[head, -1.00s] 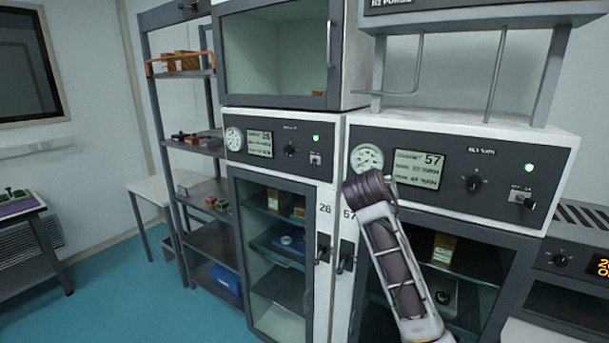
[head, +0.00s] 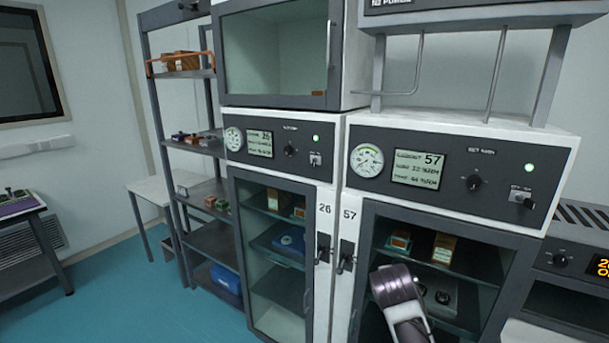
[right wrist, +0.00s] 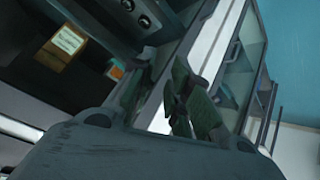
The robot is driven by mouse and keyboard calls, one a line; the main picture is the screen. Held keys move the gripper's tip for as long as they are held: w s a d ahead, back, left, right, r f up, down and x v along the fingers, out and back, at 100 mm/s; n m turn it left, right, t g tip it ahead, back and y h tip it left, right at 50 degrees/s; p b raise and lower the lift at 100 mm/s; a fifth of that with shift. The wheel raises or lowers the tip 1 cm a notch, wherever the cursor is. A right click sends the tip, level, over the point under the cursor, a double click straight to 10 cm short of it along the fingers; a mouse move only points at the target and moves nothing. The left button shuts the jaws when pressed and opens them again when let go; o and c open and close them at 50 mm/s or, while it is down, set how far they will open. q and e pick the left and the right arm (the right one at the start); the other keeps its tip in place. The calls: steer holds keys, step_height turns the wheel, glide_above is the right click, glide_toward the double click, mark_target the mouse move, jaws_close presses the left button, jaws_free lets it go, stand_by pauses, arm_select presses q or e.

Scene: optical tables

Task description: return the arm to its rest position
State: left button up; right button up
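My arm (head: 402,300), a link with a dark purple joint, rises from the bottom edge of the head view in front of the lower part of cabinet 57. No gripper shows in the head view. In the right wrist view my right gripper (right wrist: 160,98) has its two fingers apart with nothing held between them. Beyond the fingers are the cabinet fronts, tilted in that picture. My left gripper is in neither view.
Cabinet 57 (head: 520,255) and cabinet 26 (head: 241,235) stand side by side, with small boxes and devices behind the glass. A metal shelf rack (head: 159,130) is to the left. A small white table (head: 147,188) stands beyond it. Teal floor is open at lower left.

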steer(key=s+f+g+y, duration=0.1)
steer(key=s+f+g, duration=0.1)
steer(key=s+f, duration=0.55)
steer(key=s+f+n+g+y, duration=0.1)
steer(key=s+f, duration=0.3)
steer(key=s, duration=0.7)
steer(key=s+f+g+y, duration=0.2)
steer(key=s+f, duration=0.3)
steer(key=s, duration=0.5)
step_height(320, 180, down, 36)
steer(key=s+g+b, duration=0.1)
steer(key=s+b, duration=0.1)
steer(key=s, duration=0.1)
steer(key=s+d+f+b, duration=0.1)
steer(key=s+f, duration=0.9)
steer(key=s+d+f+g+b, duration=0.1)
steer(key=s+d+f, duration=0.1)
steer(key=s+f, duration=0.9)
steer(key=shift+s+d+n+g+h, duration=0.25)
steer(key=shift+d+n+g+h, duration=0.05)
steer(key=shift+n, duration=0.1)
